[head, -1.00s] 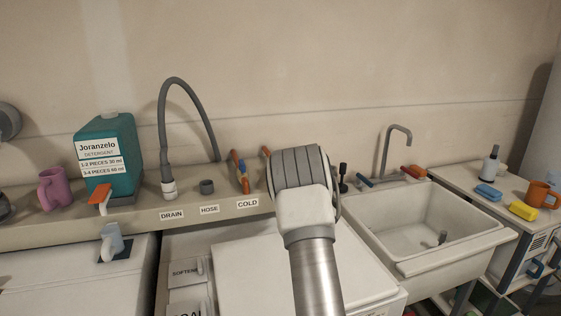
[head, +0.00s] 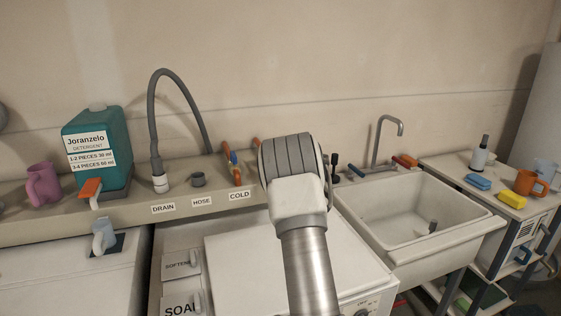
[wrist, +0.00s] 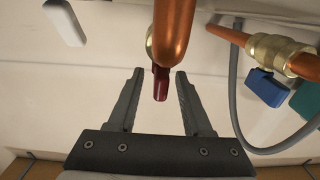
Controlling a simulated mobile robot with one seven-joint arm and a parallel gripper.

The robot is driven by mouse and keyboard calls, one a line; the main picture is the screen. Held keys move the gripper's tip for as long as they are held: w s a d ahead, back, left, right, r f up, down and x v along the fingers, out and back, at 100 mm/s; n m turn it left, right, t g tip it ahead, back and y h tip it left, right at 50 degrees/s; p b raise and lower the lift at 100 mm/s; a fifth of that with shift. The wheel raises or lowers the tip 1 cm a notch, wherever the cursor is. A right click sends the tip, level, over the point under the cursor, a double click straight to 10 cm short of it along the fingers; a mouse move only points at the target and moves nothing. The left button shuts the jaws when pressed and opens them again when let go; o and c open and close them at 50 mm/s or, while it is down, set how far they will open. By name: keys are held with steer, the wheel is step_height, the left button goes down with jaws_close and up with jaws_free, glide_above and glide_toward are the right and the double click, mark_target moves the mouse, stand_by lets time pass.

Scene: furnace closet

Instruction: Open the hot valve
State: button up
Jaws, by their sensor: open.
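In the wrist view, my gripper (wrist: 158,76) is open, with one dark finger on each side of a dark red valve handle (wrist: 160,84). The handle hangs at the end of a copper pipe (wrist: 173,35), with gaps showing to both fingers; depth between them is hard to tell. A blue valve handle (wrist: 265,88) sits on a second copper pipe with a brass fitting (wrist: 275,50) at the right. In the head view, my arm covers the red handle and my fingers. The COLD label (head: 239,195) shows left of my arm.
A grey hose (head: 153,110) rises near the teal detergent jug (head: 92,150) on the ledge. A pink mug (head: 43,185) stands left of the jug. A white sink (head: 415,215) with a faucet (head: 377,140) is right of my arm. In the wrist view, a grey hose (wrist: 235,110) curves past the blue handle.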

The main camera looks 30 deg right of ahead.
steer(key=b+v, duration=0.1)
steer(key=v, duration=1.6)
steer(key=shift+b, duration=0.35)
steer(key=shift+d, duration=0.1)
steer(key=s+a+r+g+p, duration=0.1)
steer(key=s+a+r+g, duration=0.25)
steer(key=a, duration=0.35)
steer(key=s+a+r+g, duration=0.2)
steer(key=s+a+r, duration=0.15)
steer(key=a, duration=0.45)
steer(key=s+a+f+n+g+y, duration=0.1)
steer(key=s+a+g+y, duration=0.1)
steer(key=s+a, duration=0.6)
steer(key=s+a+f+n+g+y, duration=0.1)
steer(key=s+a+g, duration=0.3)
steer(key=s, duration=1.2)
steer(key=a+f+y+p, duration=0.1)
steer(key=a, duration=0.3)
steer(key=shift+a+f+n, duration=0.25)
steer(key=shift+f+n, duration=0.05)
steer(key=shift+n, duration=0.1)
